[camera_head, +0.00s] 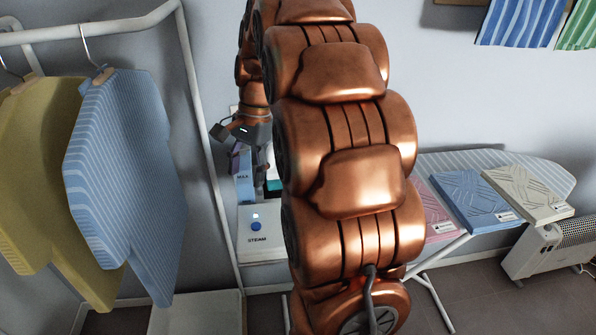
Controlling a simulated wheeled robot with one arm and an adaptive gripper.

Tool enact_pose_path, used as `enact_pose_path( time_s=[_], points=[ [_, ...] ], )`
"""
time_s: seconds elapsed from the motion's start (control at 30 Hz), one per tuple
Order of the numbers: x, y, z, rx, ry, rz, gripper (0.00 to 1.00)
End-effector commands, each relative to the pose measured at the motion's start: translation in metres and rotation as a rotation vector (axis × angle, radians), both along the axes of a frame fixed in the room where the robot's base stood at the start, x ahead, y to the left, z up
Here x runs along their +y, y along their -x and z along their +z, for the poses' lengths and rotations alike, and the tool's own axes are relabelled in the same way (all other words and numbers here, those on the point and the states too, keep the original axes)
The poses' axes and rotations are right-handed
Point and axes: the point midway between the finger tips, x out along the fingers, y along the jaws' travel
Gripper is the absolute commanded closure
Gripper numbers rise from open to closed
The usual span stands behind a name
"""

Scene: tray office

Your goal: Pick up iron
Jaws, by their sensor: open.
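My copper arm (345,150) fills the middle of the view and hides much of what stands behind it. My gripper (244,155) hangs behind its left side, pointing down and open, over a white steam station (262,247) marked STEAM with a blue knob. A blue and purple part marked MAX (243,185) stands upright at the station's back left, just below the gripper. A small teal and dark part (273,186) shows beside the arm; it may be the iron, but most of it is hidden. I cannot tell whether the gripper touches anything.
A white rail rack (190,75) with an olive garment (45,165) and a blue striped shirt (125,165) stands left. An ironing board (545,175) with folded pink, blue and cream cloths is right, near a white heater (540,255). Striped cloths hang upper right.

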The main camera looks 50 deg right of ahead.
Motion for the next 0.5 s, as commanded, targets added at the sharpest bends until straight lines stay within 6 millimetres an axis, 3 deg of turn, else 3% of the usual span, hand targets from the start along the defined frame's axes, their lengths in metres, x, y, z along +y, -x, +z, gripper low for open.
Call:
enact_pose_path(
  time_s=[0.03,0.23,0.5],
  points=[
    [-0.020,-0.010,0.003,0.002,-0.010,-0.073,0.41],
    [-0.093,-0.038,0.008,0.014,-0.057,-0.361,0.41],
    [-0.192,-0.049,0.007,0.030,-0.122,-0.705,0.41]
  ],
)
